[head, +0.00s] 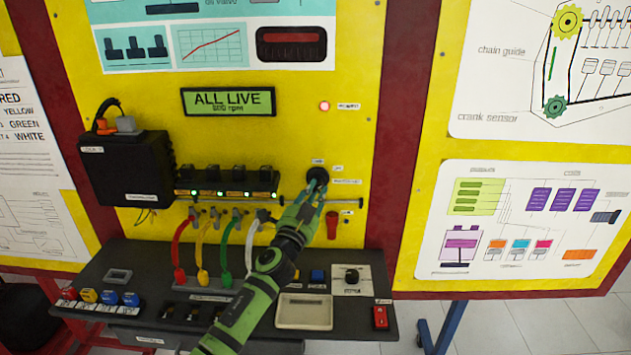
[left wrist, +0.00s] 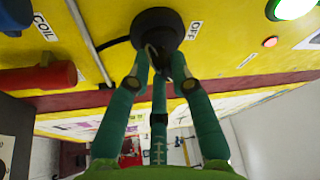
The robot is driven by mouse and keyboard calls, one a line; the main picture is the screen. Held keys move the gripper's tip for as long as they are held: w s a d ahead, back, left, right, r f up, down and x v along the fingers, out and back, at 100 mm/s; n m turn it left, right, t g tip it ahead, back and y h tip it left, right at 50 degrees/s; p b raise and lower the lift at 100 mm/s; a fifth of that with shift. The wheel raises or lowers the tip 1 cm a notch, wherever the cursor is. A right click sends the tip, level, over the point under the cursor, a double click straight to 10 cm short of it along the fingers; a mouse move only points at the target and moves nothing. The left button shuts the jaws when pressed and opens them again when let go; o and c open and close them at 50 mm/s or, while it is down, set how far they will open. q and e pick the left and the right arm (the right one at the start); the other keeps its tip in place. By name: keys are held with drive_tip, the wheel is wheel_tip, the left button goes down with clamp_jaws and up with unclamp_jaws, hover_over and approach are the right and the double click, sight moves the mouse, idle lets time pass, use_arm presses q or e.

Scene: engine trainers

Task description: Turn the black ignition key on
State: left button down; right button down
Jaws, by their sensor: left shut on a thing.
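The round black ignition switch (head: 318,173) is on the yellow panel, right of the row of coils. In the left wrist view the switch (left wrist: 157,22) is at the top, with an "OFF" label to its right. My left gripper (head: 315,189) reaches up to the switch, its green fingers shut on the black key at its front. In the left wrist view the fingertips (left wrist: 161,60) close together right at the switch. They hide most of the key, so I cannot tell its exact angle. My right gripper is not in view.
A green display (head: 228,101) reads "ALL LIVE", and a red lamp (head: 324,106) glows right of it. A red cylinder (head: 332,226) hangs below the switch. Coloured leads (head: 202,250) and a black bench (head: 140,262) lie left of my arm.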

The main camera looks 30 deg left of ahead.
use_arm(q)
drive_tip(key=shift+r+m+p, duration=0.15)
drive_tip(key=shift+m+p, duration=0.15)
drive_tip(key=shift+m, duration=0.3)
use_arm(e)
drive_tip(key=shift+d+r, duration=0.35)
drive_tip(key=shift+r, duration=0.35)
use_arm(q)
drive_tip(key=shift+h, duration=0.4)
drive_tip(key=c, duration=1.1)
unclamp_jaws()
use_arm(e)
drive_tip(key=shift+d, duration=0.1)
use_arm(q)
drive_tip(key=shift+s, duration=0.1)
drive_tip(key=v, duration=1.2)
drive_tip(key=shift+d, duration=0.1)
